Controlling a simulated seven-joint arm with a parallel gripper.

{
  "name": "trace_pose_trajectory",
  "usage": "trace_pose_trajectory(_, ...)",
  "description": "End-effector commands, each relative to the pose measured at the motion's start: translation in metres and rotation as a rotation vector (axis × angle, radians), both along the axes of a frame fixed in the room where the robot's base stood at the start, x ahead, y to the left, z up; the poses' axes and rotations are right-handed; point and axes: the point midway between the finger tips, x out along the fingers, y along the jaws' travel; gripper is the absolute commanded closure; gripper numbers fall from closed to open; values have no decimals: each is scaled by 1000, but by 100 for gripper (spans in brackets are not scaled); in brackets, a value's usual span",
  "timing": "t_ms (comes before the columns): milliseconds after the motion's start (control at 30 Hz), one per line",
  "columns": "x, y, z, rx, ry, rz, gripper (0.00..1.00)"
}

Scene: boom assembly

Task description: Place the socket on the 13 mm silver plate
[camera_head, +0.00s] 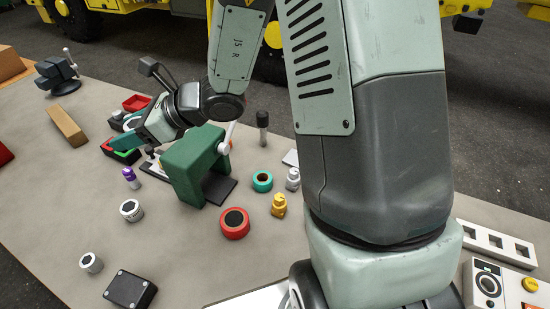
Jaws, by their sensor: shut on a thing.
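My gripper (150,151) is at the left of the green arched block (196,165), low over the table, with its body slanting down from my wrist. Its fingertips are small and partly hidden by its own body. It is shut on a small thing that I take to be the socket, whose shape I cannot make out. Under and beside the fingertips is a pale plate (157,172), partly hidden by the green block. I cannot read any size marking, nor tell whether the held thing touches the plate.
A purple-topped piece (131,178) and silver cylinders (131,210) stand on the grey table in front. A red ring (235,224), a teal ring (262,181) and a yellow piece (279,205) lie right of the block. A black box (130,290) is at the front; the left foreground is mostly clear.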

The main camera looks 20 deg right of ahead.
Motion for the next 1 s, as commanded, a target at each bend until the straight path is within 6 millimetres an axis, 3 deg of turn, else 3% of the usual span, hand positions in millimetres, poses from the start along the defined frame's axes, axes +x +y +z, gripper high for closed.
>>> trace_pose_trajectory(167,50,-58,0,-1,-6,-216,84)
trace_pose_trajectory(267,78,-103,0,-3,-9,-363,84)
trace_pose_trajectory(500,126,-226,0,-3,-9,-719,84)
trace_pose_trajectory(700,138,-321,0,-1,-4,-967,84)
trace_pose_trajectory(800,138,-355,0,1,-1,-1055,84)
trace_pose_trajectory(1000,134,-405,0,5,4,-1181,84)
